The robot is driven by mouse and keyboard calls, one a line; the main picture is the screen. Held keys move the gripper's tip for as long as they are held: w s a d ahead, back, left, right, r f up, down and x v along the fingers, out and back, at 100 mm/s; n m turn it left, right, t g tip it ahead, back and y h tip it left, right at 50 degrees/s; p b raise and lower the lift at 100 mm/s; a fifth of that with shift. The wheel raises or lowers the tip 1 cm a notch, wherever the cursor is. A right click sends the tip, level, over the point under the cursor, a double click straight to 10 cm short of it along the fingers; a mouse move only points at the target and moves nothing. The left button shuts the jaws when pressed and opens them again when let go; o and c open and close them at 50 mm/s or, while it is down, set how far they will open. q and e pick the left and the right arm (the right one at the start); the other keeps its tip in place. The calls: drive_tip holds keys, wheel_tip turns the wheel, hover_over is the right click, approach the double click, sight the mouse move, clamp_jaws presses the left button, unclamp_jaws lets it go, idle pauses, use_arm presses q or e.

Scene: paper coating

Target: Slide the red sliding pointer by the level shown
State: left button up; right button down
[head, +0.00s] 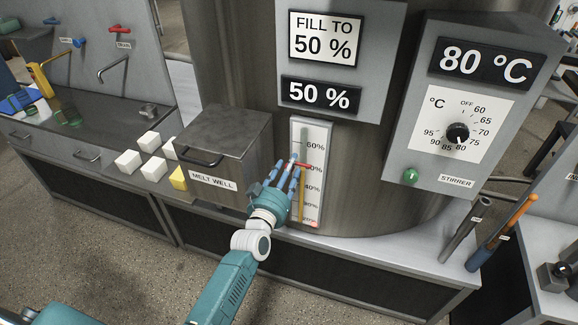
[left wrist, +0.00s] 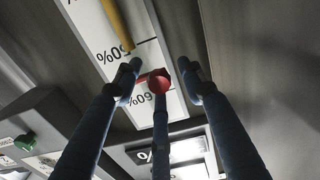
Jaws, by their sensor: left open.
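The red sliding pointer (head: 305,166) sits on the white level scale (head: 313,140) on the steel tank, by the partly hidden 50% label. In the left wrist view the pointer's red knob (left wrist: 159,80) lies between two scale labels, which appear upside down. A yellow column (head: 302,205) rises in the scale; its top shows in the left wrist view, near the lower of those labels. My left gripper (head: 288,165) is open in front of the scale, its blue fingers (left wrist: 159,72) spread around the knob. Contact cannot be told. My right gripper is not in view.
A sign reads FILL TO 50 % (head: 325,38), and a display (head: 320,95) below reads 50 %. The melt well (head: 222,145) stands close left of my gripper, with white blocks (head: 128,161) beyond. The stirrer box (head: 450,155) with its dial juts out at right.

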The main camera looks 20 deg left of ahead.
use_arm(q)
drive_tip(key=shift+w, duration=0.2)
clamp_jaws()
wheel_tip(320, 180, down, 13)
drive_tip(key=b, duration=1)
unclamp_jaws()
drive_tip(key=shift+r, duration=0.1)
